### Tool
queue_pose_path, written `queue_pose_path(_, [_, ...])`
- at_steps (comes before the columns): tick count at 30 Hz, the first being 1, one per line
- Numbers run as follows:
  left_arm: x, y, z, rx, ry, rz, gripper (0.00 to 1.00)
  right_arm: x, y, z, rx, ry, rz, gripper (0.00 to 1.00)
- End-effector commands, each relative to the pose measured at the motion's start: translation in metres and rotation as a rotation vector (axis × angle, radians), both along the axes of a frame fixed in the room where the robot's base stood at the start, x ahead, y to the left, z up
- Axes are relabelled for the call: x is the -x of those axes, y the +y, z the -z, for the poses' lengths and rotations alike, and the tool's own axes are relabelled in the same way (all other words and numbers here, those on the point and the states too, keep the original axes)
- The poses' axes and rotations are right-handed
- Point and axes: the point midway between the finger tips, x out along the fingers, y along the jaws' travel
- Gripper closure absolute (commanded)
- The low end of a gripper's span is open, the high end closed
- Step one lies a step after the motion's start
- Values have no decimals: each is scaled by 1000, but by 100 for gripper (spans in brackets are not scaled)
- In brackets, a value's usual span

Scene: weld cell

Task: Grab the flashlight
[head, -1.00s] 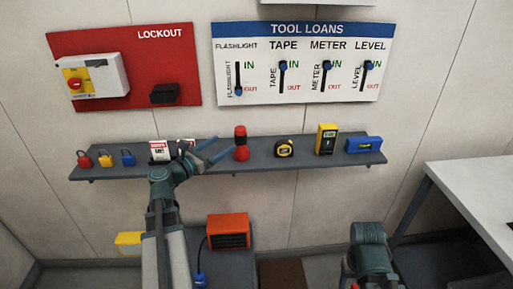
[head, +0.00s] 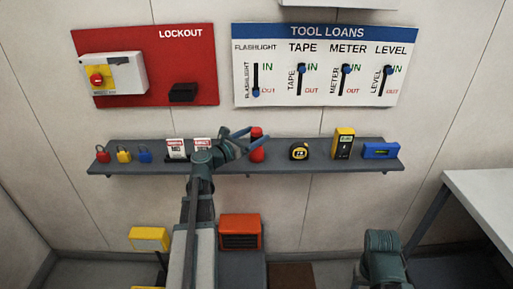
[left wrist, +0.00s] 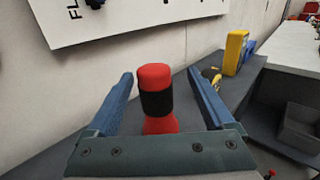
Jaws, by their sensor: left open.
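The red flashlight (head: 257,152) with a black band stands upright on the grey wall shelf (head: 290,168). In the left wrist view the flashlight (left wrist: 158,103) stands between the two blue fingers, with visible gaps on both sides. My left gripper (head: 246,137) is open, and its fingers partly cover the flashlight in the head view. On the tool loans board (head: 325,65), the flashlight slider (head: 256,92) is down at OUT. The other sliders are up near IN. My right gripper is not in view; only part of that arm shows at the lower right.
Right of the flashlight on the shelf are a tape measure (head: 299,152), a yellow meter (head: 343,144) and a blue level (head: 381,151). To its left are white-and-red tags (head: 177,148) and small padlocks (head: 124,155). A white table (head: 485,200) stands at the right.

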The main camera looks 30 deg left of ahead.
Motion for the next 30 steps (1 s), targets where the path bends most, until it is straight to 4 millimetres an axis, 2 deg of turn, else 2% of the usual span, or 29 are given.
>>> queue_pose_path(11, [-48,-3,1,0,0,1,13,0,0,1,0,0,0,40])
queue_pose_path(19, [-50,-5,1,0,0,0,15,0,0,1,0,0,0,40])
queue_pose_path(30, [-50,-5,1,0,0,0,82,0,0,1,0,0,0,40])
